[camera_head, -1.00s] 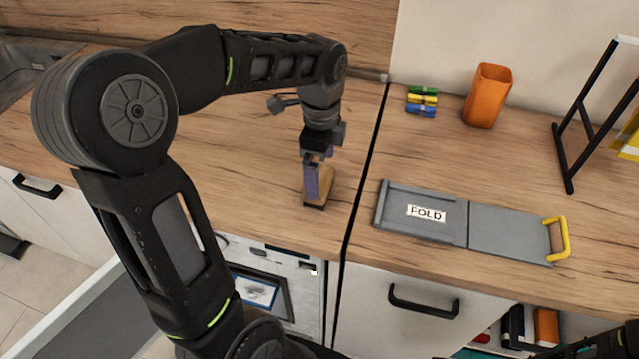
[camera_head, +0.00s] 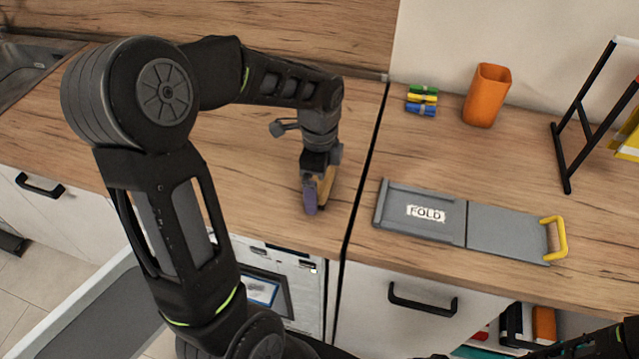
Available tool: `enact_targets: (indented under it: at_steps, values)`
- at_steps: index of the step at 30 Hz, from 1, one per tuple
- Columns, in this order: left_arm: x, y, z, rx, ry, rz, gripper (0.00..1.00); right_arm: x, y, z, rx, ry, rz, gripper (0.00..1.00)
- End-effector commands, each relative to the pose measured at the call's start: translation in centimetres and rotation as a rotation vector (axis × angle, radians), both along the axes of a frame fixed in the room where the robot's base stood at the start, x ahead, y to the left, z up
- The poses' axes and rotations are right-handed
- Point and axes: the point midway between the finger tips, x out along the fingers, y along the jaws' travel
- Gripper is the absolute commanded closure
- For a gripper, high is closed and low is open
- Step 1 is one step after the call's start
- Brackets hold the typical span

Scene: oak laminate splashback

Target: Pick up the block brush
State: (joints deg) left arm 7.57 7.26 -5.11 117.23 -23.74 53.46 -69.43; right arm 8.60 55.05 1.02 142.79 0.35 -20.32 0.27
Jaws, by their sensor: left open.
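The block brush (camera_head: 328,184) is a small tan wooden piece on the wooden counter, left of the dark seam. My left gripper (camera_head: 316,200) points down at it, with a purple finger in front of the brush. The gripper is open and its jaws are low around or right beside the brush; I cannot tell which. Much of the brush is hidden behind the finger and the wrist. My right gripper cannot be made out; only a dark piece of arm shows at the bottom right corner.
A grey folding board (camera_head: 402,207) marked FOLD, with a yellow handle (camera_head: 562,238), lies right of the seam. Behind it are coloured clips (camera_head: 422,100) and an orange cup (camera_head: 487,96). A black rack (camera_head: 562,150) stands at the right. The counter left of my gripper is clear.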

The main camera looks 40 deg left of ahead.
Motion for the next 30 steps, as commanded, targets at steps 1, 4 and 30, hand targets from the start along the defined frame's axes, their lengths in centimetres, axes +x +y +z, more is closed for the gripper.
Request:
enact_targets:
  at_steps: [1, 4, 30]
  values:
    - [0.01, -0.01, 0.02, 0.000, 0.000, 0.000, 0.00, 0.00, 0.00, 0.00, 0.000, 0.000, 0.000, 0.31]
    - [0.01, -0.01, 0.03, 0.000, 0.000, 0.000, 0.00, 0.00, 0.01, 0.00, 0.000, 0.000, 0.000, 0.31]
    - [0.02, 0.00, 0.06, 0.000, -0.001, 0.000, 0.53, 0.00, 0.01, 0.01, 0.000, 0.000, 0.000, 0.31]
